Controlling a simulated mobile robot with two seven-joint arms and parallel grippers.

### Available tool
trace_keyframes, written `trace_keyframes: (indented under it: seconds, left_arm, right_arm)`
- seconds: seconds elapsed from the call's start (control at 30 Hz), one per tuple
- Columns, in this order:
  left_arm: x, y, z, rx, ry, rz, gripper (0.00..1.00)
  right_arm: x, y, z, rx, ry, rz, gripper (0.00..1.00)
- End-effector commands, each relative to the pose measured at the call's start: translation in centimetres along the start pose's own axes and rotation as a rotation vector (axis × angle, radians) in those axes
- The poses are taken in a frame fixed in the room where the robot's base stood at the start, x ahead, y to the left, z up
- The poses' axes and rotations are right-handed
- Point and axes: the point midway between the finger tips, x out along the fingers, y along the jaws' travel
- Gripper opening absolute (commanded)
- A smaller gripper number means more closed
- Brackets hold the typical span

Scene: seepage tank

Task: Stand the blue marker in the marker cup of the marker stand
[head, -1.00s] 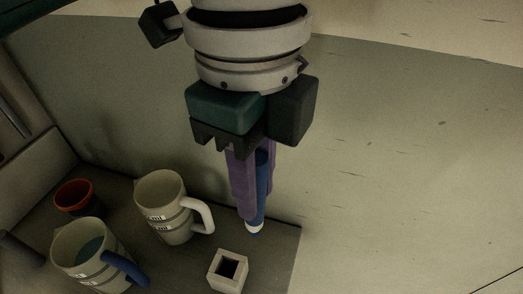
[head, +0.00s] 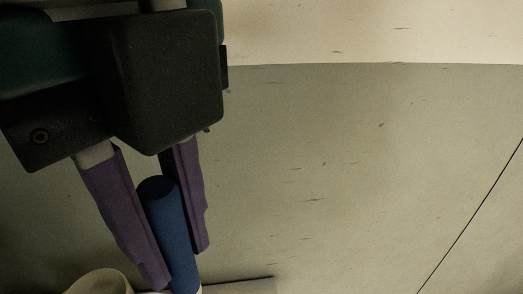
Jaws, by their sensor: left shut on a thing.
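My left gripper (head: 179,264) comes in at the upper left with two purple fingers. It is shut on the blue marker (head: 170,235), which stands close to upright between the fingers, its dark blue end up. The marker's lower end runs to the bottom edge of the picture, so its tip is hidden. A pale sliver shows beside its foot, and I cannot tell what it belongs to. The marker stand and its marker cup cannot be made out now. My right gripper is not in view.
The top of a cream mug (head: 100,283) shows at the bottom left, close to the left finger. A dark surface edge (head: 245,285) lies at the bottom, right of the marker.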

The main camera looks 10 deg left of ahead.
Motion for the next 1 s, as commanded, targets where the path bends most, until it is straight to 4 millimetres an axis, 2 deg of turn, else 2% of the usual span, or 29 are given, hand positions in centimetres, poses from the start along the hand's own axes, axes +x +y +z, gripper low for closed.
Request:
trace_keyframes:
  seconds: [0.17, 0.4, 0.5, 0.83, 1.0]
  left_arm:
    - [3.8, 0.2, 0.0, -0.003, 0.001, 0.008, 0.00]
    - [10.9, 0.2, 0.0, -0.003, 0.000, 0.008, 0.00]
    - [13.3, 0.1, 0.0, -0.002, 0.000, 0.005, 0.00]
    - [17.3, 0.2, 0.0, 0.000, -0.001, 0.005, 0.00]
    - [19.1, 0.1, 0.0, 0.000, -0.002, 0.003, 0.00]
  right_arm:
    - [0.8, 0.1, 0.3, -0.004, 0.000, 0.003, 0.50]
    - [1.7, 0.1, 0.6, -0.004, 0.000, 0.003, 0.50]
    - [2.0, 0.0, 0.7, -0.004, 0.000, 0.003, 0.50]
    - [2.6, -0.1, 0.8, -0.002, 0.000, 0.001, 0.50]
    - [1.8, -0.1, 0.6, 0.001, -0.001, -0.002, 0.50]
